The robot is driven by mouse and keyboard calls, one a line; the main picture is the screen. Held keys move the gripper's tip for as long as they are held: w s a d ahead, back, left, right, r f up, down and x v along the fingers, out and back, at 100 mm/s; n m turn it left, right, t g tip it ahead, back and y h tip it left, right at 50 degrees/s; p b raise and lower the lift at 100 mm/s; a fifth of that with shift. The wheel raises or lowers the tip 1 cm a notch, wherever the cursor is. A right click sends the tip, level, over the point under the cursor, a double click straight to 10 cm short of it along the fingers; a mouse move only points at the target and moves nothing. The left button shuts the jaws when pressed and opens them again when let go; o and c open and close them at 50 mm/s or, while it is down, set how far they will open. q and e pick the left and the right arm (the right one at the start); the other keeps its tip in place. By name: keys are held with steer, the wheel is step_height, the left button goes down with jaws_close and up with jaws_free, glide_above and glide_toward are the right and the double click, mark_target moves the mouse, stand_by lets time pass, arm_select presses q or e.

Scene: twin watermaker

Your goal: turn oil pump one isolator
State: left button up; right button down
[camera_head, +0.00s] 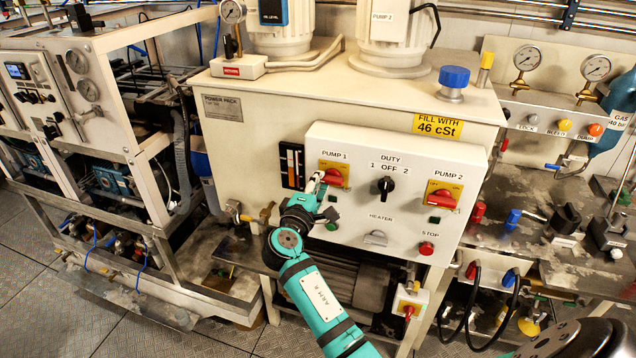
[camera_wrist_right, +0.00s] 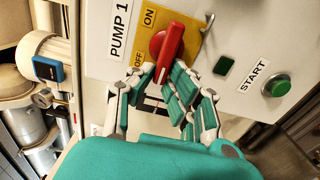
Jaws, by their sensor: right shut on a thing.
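The pump 1 isolator is a red rotary handle (camera_head: 332,178) on a yellow plate (camera_head: 343,167), under the PUMP 1 label on the white control panel (camera_head: 300,220). In the right wrist view the red handle (camera_wrist_right: 168,48) stands in front of its yellow plate (camera_wrist_right: 190,22), with ON and OFF marks. My right gripper (camera_head: 318,183) reaches it from the lower left. In the wrist view its fingers (camera_wrist_right: 162,82) are shut on the handle's near end, one on each side. The fingers hide part of the plate. My left gripper is not in view.
The similar red PUMP 2 handle (camera_head: 441,199) is to the right, past the black DUTY switch (camera_head: 386,185). A green START button (camera_wrist_right: 277,85) sits beside the handle in the wrist view. A red STOP button (camera_head: 426,248) is lower right. Pipe valves (camera_head: 240,212) are left of my arm.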

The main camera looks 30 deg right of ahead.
steer(key=shift+r, duration=0.1)
steer(key=c, duration=1.3)
jaws_free()
steer(key=shift+w, duration=0.1)
steer(key=v, duration=1.2)
